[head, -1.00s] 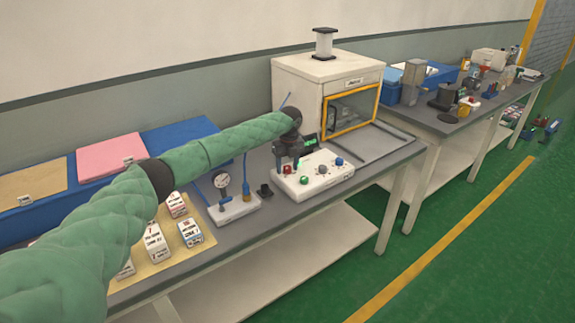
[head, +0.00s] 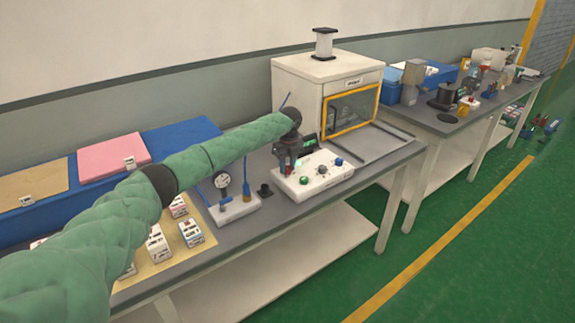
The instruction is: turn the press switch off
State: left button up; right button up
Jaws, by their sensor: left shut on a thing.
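The white control box (head: 323,181) stands on the front bench, with a green knob (head: 304,181), a grey knob (head: 322,170) and a blue knob (head: 339,162) on its top. No label shows which control is the press switch. My left arm reaches in from the left. My left gripper (head: 287,169) points down at the box's left end and is shut on the red knob there. The red knob is mostly hidden by the fingers. My right gripper is not in view.
A gauge on a white base (head: 233,208) and a small black part (head: 265,190) stand left of the box. A white cabinet (head: 298,88) with a yellow-framed window is behind it. Small labelled boxes (head: 191,233) lie on a tan mat. A second bench (head: 437,125) stands at right.

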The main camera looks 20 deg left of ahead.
pick_arm(q)
jog(key=n+p, duration=0.4)
jog(key=n, duration=0.5)
jog(key=shift+r, duration=0.15)
jog(key=n+p, duration=0.3)
jog(key=n, duration=0.2)
jog(key=shift+a+n+p, duration=0.1)
jog(key=shift+n+p, duration=0.45)
jog(key=shift+n, duration=0.65)
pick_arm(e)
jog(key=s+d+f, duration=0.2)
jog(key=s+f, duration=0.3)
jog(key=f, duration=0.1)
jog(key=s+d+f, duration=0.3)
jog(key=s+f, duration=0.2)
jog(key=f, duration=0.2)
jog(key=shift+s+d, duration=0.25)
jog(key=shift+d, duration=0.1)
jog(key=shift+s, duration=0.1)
pick_arm(q)
jog(key=o, duration=1)
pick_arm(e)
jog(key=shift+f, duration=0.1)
